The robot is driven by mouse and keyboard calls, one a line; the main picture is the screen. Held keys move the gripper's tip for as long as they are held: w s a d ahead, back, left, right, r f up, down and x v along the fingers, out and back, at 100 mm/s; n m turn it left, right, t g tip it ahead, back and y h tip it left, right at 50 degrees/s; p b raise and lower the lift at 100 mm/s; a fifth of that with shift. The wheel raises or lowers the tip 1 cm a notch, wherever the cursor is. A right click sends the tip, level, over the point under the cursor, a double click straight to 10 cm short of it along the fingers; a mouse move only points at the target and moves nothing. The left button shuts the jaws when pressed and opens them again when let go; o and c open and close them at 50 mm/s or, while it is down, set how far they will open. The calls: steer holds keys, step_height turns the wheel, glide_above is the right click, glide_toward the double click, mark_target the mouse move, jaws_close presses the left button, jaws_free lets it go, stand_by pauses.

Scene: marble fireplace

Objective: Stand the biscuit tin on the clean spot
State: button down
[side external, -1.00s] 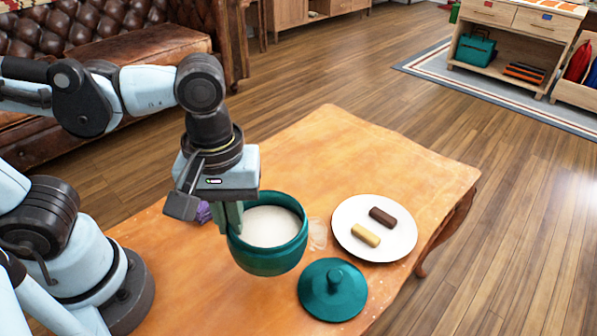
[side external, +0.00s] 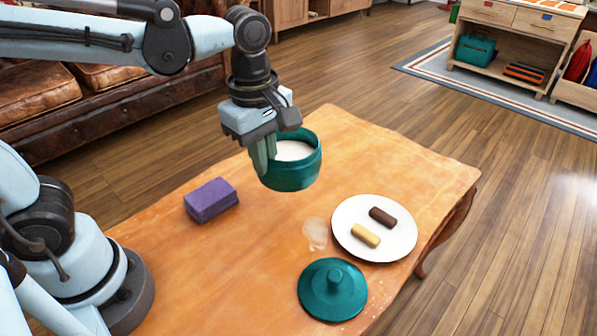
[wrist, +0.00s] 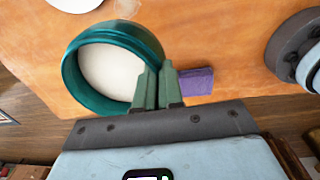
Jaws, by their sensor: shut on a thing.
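The open teal biscuit tin (side external: 297,180), with a pale inside, is upright in my gripper (side external: 265,158) in the side view. My gripper is shut on the left part of its wall. The tin seems held above the back part of the wooden table; the height is hard to judge. In the wrist view the tin (wrist: 68,75) is left of my gripper fingers (wrist: 159,72). The teal lid (side external: 333,290) lies apart at the table's front. A pale, whitish patch (side external: 315,233) lies left of the plate; I cannot tell any clean spot for sure.
A white plate (side external: 374,251) with a brown bar (side external: 382,217) and a yellow bar (side external: 365,236) is on the right of the table (side external: 235,265). A purple sponge-like block (side external: 211,200) lies at the left. The table middle between block and lid is clear.

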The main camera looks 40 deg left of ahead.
steer(key=shift+w+a+f, duration=0.9)
steer(key=shift+a+f, duration=0.9)
steer(key=shift+f, duration=0.05)
steer(key=shift+w+a+f, duration=0.95)
steer(key=shift+a+f, duration=0.85)
steer(key=shift+w+a+f, duration=0.9)
steer(key=shift+a+f, duration=0.9)
steer(key=shift+f, duration=0.05)
steer(key=shift+f, duration=0.15)
steer(key=c, duration=1.3)
jaws_free()
steer(key=shift+o, duration=0.2)
step_height(320, 180, up, 12)
steer(key=s+d+f+m+t, duration=0.1)
steer(key=s+d+m+t, duration=0.2)
steer(key=m, duration=1.4)
steer(key=s+t, duration=0.3)
steer(key=shift+s+f+m+t, duration=0.15)
steer(key=shift+f+m+t, duration=0.15)
steer(key=shift+m, duration=0.1)
